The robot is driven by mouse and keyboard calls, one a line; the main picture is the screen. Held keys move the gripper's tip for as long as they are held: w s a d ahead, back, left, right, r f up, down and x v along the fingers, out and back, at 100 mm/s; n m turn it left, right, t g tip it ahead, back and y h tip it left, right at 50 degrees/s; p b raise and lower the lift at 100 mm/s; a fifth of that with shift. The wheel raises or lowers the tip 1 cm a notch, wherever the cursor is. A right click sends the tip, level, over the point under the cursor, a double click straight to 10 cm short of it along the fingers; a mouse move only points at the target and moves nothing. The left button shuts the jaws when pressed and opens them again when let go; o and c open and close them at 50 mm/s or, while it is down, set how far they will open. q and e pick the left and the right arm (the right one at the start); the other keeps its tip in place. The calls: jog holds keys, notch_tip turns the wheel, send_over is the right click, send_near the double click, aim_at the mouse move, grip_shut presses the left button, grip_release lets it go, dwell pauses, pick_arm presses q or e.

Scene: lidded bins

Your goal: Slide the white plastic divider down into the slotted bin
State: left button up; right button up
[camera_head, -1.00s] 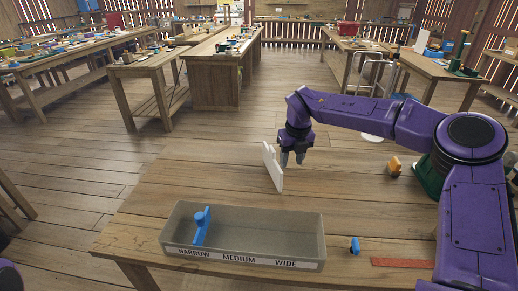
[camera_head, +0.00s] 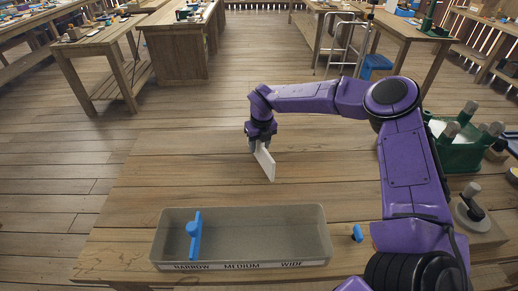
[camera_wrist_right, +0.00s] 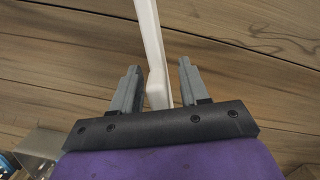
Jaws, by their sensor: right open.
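The white divider (camera_head: 265,161) stands on edge on the table behind the bin. The slotted grey bin (camera_head: 325,235) sits at the table's front, with NARROW, MEDIUM and WIDE labels. A blue divider (camera_head: 195,236) stands inside it towards the left, near NARROW. My right gripper (camera_head: 261,146) is at the white divider's upper end. In the right wrist view, the white divider (camera_wrist_right: 152,45) passes between the open fingers of my right gripper (camera_wrist_right: 157,80), closer to the left finger; I cannot tell whether it touches. My left gripper is not in view.
A small blue piece (camera_head: 357,233) lies right of the bin. A green holder (camera_head: 459,150) with grey knobs stands at the right, and a grey knobbed object (camera_head: 470,205) is in front of it. The table (camera_head: 165,170) left of the white divider is clear.

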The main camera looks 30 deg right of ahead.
jog(key=shift+w+f, duration=0.1)
jog(key=shift+f, duration=0.4)
jog(key=shift+s+r, duration=0.1)
jog(key=shift+s, duration=0.2)
jog(key=shift+c, duration=0.6)
jog(key=shift+w, duration=0.1)
grip_shut()
